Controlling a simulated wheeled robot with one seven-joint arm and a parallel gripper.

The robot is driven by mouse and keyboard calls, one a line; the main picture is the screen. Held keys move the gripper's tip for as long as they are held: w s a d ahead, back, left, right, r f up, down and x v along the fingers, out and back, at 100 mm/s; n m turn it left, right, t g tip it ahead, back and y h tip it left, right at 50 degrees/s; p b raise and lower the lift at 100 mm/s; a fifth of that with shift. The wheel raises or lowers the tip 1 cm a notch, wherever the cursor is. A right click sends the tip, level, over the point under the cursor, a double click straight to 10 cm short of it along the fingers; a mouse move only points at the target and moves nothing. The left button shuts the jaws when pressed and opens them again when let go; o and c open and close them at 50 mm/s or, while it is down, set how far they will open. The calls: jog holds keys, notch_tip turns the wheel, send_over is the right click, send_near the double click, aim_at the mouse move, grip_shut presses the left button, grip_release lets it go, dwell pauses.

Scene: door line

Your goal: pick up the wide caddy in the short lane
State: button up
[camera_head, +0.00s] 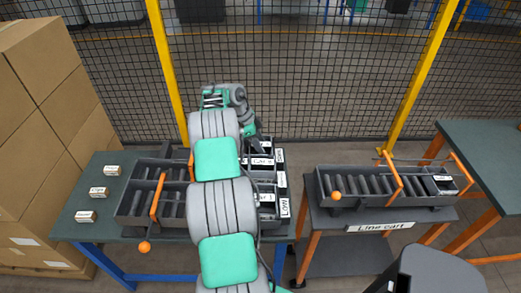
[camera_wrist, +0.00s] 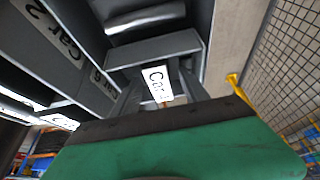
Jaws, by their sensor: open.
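A dark grey roller rack (camera_head: 127,205) with an orange bar stands on the left table, partly hidden behind my arm. At its right end are dark compartments with white labels; one label (camera_head: 262,161) reads something like "Car", another (camera_head: 285,207) "LOW". My gripper (camera_head: 256,147) is over this end, small and mostly hidden in the head view. In the wrist view a grey part with a "Car 1"-like label (camera_wrist: 157,84) lies straight ahead of the open gripper (camera_wrist: 160,102); I cannot tell whether they touch. I cannot tell which piece is the wide caddy.
A line cart (camera_head: 380,228) on the right carries another roller rack (camera_head: 360,184) with orange bars. Cardboard boxes (camera_head: 45,120) stack at far left. A mesh fence (camera_head: 310,90) with yellow posts runs behind.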

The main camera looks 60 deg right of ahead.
jog(key=shift+f, duration=0.25)
grip_shut()
dwell(0.3)
dwell(0.4)
